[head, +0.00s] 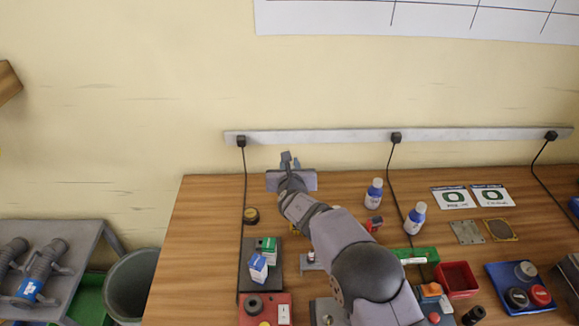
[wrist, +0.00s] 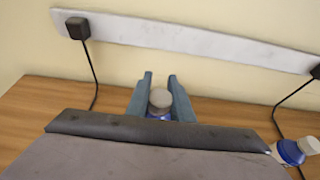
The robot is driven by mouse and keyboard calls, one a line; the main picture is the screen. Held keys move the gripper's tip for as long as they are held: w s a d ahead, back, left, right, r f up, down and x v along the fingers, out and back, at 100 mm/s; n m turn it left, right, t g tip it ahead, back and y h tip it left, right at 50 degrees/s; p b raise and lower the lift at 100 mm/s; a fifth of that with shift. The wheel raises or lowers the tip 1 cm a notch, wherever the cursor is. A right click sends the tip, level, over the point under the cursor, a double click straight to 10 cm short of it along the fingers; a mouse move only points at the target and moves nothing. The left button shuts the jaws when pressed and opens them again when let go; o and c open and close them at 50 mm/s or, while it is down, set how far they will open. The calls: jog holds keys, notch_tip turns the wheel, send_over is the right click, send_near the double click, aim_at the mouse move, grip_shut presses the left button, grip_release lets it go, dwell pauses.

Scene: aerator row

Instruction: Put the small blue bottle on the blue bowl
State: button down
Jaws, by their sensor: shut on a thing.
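My gripper (wrist: 161,88) is shut on a small blue bottle (wrist: 160,108) with a grey cap, which stands between the two blue-grey fingers in the wrist view. The lower part of the bottle is hidden by my own wrist. In the head view my gripper (head: 290,160) is near the back edge of the table, close to the wall, and the held bottle is hard to make out there. I cannot make out a blue bowl for certain in either view; a blue thing (head: 574,206) is cut off at the right edge of the head view.
Two white-and-blue bottles (head: 374,193) (head: 414,218) stand right of my arm. A red bin (head: 457,280), a blue panel with round pieces (head: 500,275) and small boxes (head: 258,268) crowd the front. Black cables hang from the wall rail (head: 320,136). The table's back left is bare.

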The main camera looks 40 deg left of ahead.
jog(key=shift+f, duration=0.55)
jog(key=shift+f, duration=0.2)
jog(key=c, duration=1.6)
grip_release()
jog(key=shift+o, duration=0.2)
jog(key=shift+r, duration=0.1)
jog(key=shift+b+v, duration=0.5)
jog(key=shift+v, duration=0.3)
jog(key=b+v, duration=0.4)
jog(key=v, duration=0.6)
jog(key=shift+s+d, duration=0.2)
jog(key=shift+s, duration=0.05)
jog(key=shift+w+r, duration=0.1)
